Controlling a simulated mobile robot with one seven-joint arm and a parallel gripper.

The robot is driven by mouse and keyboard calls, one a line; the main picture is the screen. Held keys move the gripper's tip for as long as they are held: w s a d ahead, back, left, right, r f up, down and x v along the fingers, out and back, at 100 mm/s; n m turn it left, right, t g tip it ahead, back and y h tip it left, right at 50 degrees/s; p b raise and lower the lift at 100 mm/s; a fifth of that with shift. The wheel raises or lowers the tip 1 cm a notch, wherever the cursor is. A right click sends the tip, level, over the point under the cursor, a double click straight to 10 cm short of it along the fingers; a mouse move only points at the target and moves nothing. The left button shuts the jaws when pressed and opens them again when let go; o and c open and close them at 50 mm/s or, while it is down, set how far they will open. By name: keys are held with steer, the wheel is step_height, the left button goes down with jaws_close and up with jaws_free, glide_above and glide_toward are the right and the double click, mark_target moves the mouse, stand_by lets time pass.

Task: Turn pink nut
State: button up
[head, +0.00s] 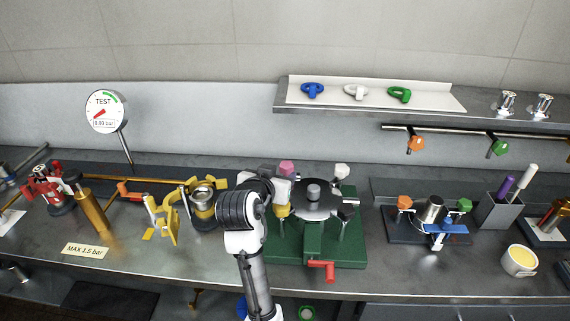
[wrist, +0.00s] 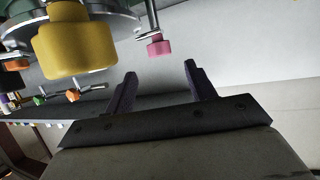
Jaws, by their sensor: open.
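The pink nut (head: 287,167) stands at the back left of the round grey lid on the green stand (head: 350,245) in the head view. In the wrist view the pink nut (wrist: 158,45) hangs on a bolt, beyond and between my fingertips. My gripper (wrist: 157,80) is open and empty, with a gap between it and the nut. In the head view my arm hides most of the gripper. A yellow nut (wrist: 72,42) is large and close at the upper left of the wrist view; it also shows beside my wrist in the head view (head: 282,211).
A white nut (head: 342,170) is at the lid's back right. A red handle (head: 322,268) sticks out in front of the stand. A shelf (head: 370,112) with rings hangs above. A small clamp set with orange and green knobs (head: 464,204) stands to the right.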

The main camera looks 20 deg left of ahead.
mark_target(282, 165)
steer(key=p+x, duration=0.1)
steer(key=x, duration=0.6)
steer(key=shift+w+p, duration=0.25)
steer(key=shift+p, duration=0.05)
steer(key=c, duration=1)
steer(key=shift+o, duration=0.2)
steer(key=shift+a+h, duration=0.1)
steer(key=shift+h, duration=0.2)
steer(key=m+h+b, duration=0.1)
steer(key=h, duration=0.1)
steer(key=m+h+b, duration=0.1)
steer(key=m, duration=0.1)
steer(key=m+h, duration=0.2)
steer(key=shift+a+f+g+h+b, duration=0.15)
steer(key=shift+a+g+h+b, duration=0.15)
steer(key=shift+a+g+b, duration=0.1)
steer(key=shift+w+a+m+g+h+b, duration=0.15)
steer(key=shift+m+g+h+b, duration=1.1)
steer(key=shift+m+h, duration=0.75)
steer(key=shift+g, duration=0.25)
